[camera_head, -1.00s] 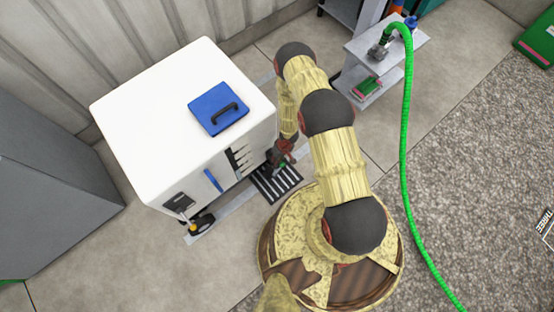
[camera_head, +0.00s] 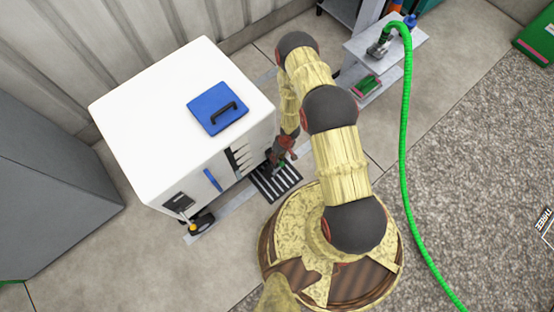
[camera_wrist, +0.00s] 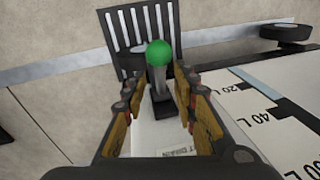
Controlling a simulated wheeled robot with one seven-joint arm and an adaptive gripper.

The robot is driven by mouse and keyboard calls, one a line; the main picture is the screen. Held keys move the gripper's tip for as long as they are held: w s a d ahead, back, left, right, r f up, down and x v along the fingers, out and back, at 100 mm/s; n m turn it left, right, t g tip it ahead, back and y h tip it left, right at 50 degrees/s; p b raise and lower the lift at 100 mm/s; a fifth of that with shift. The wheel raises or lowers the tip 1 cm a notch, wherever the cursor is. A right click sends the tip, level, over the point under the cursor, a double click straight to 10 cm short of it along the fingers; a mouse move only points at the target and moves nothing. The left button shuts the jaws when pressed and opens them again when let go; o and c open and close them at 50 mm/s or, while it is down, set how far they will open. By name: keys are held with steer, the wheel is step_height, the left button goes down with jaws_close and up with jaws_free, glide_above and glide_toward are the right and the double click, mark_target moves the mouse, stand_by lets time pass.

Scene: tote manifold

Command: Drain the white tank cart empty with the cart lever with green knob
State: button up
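The white tank cart (camera_head: 160,115) stands at the left in the head view, with a blue hatch (camera_head: 218,108) on top. In the wrist view its white side (camera_wrist: 285,75) carries a level scale with litre marks. The cart lever with its green knob (camera_wrist: 159,53) stands out between my gripper's fingers (camera_wrist: 155,105) in the wrist view. The fingers are apart, one on each side of the lever, with gaps to it visible. In the head view my gripper (camera_head: 277,160) is low beside the cart, and the lever is mostly hidden there.
A black slotted floor grate (camera_head: 274,181) lies beside the cart and also shows in the wrist view (camera_wrist: 142,28). A grey cabinet (camera_head: 50,190) stands left. A green hose (camera_head: 405,130) runs from a small shelf (camera_head: 385,55) at the right. Bare floor lies around the cart.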

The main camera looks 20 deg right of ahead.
step_height(320, 180, up, 9)
steer(key=d, duration=0.1)
steer(key=shift+d+f, duration=0.2)
steer(key=shift+d, duration=0.1)
steer(key=shift+s, duration=0.1)
